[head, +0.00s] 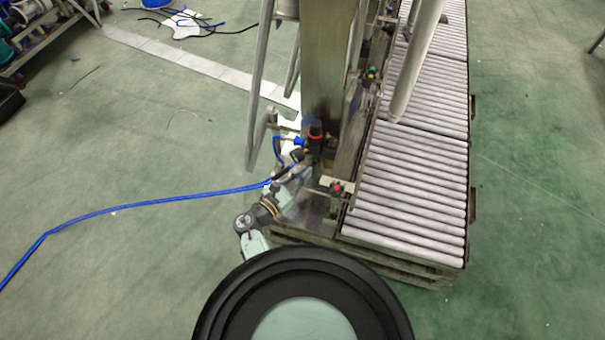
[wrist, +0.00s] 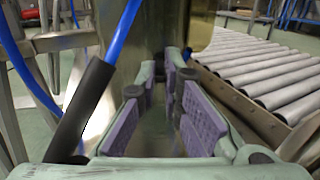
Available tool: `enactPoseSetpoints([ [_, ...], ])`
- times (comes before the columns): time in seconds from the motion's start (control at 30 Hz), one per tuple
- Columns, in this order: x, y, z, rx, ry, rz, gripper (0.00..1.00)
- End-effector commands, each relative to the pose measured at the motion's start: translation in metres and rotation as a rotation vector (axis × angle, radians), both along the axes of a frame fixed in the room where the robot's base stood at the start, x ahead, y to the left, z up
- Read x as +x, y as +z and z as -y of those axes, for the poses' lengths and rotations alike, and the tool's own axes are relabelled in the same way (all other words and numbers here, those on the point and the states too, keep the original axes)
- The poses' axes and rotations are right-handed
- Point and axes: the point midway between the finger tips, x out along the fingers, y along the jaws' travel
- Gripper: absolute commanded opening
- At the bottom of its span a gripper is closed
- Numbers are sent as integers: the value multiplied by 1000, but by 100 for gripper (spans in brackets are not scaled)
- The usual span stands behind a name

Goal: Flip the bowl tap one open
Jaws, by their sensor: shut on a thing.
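The black-bodied unit with a red band (head: 316,132) stands against the steel post in the head view, with blue fittings and a blue hose beside it. My gripper (head: 296,178) reaches in just below this unit; it is small there and its tips are hard to separate from the fittings. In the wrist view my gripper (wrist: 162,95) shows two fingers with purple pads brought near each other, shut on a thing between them. That thing is mostly hidden by the pads and I cannot make out its shape. The bowl tap's handle position cannot be read in either view.
A roller conveyor (head: 405,190) runs along the right. The steel post (head: 330,60) rises behind the fittings. A blue hose (head: 150,197) crosses the floor at left; in the wrist view a blue hose with a black sleeve (wrist: 82,105) passes close left of my fingers. Open floor lies left.

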Motion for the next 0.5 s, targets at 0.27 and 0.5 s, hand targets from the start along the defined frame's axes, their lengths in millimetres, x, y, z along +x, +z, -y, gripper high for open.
enactPoseSetpoints([
  [0.27,0,0,0,0,0,0,0],
  [0.5,-2,2,3,-1,35,1,0],
])
